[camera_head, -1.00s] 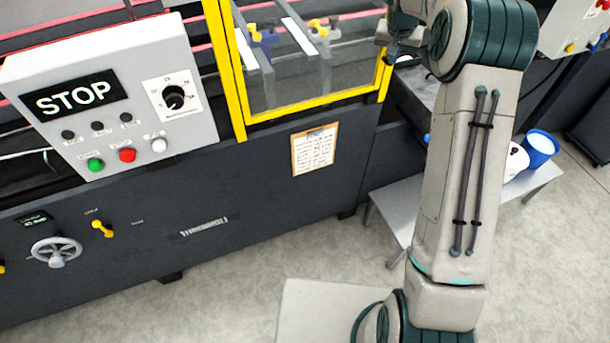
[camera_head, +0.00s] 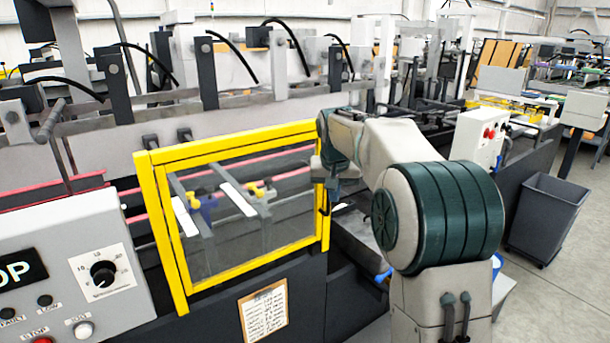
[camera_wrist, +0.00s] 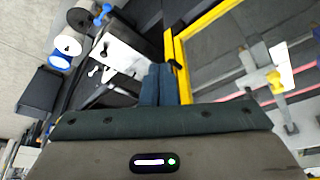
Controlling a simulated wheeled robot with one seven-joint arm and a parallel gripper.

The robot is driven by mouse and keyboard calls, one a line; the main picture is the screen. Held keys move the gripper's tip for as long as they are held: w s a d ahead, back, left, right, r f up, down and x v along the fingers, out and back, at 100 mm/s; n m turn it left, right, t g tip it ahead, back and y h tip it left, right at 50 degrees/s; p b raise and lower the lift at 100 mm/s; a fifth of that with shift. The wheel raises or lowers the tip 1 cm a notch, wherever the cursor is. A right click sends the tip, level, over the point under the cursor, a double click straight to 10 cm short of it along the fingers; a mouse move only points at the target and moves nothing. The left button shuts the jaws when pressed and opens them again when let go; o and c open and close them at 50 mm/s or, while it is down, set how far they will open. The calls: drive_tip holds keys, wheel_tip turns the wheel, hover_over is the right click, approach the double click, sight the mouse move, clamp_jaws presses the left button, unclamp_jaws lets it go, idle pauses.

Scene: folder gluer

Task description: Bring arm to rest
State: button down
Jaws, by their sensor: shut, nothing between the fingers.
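My arm reaches up from the lower right in the head view, folded at a large joint with dark green bands. My gripper (camera_wrist: 160,85) shows in the wrist view with its two dark fingers together and nothing between them. In the head view the arm's far end is beside the right post of the yellow-framed guard (camera_head: 323,215), and the fingertips are hard to make out there. In the wrist view the yellow frame (camera_wrist: 182,72) lies just right of the fingers. I cannot tell if they touch it.
The folder gluer's control box (camera_head: 80,275) stands at the left, with a notice (camera_head: 263,311) on the dark panel. A grey bin (camera_head: 548,217) stands on the floor at the right. A small table (camera_wrist: 120,48) with blue and white items nearby shows in the wrist view.

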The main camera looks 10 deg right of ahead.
drive_tip(key=s+f, duration=0.2)
drive_tip(key=s, duration=1)
drive_tip(key=s+f+n, duration=0.1)
drive_tip(key=s+f, duration=0.2)
drive_tip(key=s, duration=0.9)
drive_tip(key=s+f+n+y, duration=0.1)
drive_tip(key=s+f, duration=0.2)
drive_tip(key=s, duration=0.9)
drive_tip(key=shift+s+g, duration=0.25)
drive_tip(key=shift+g, duration=0.15)
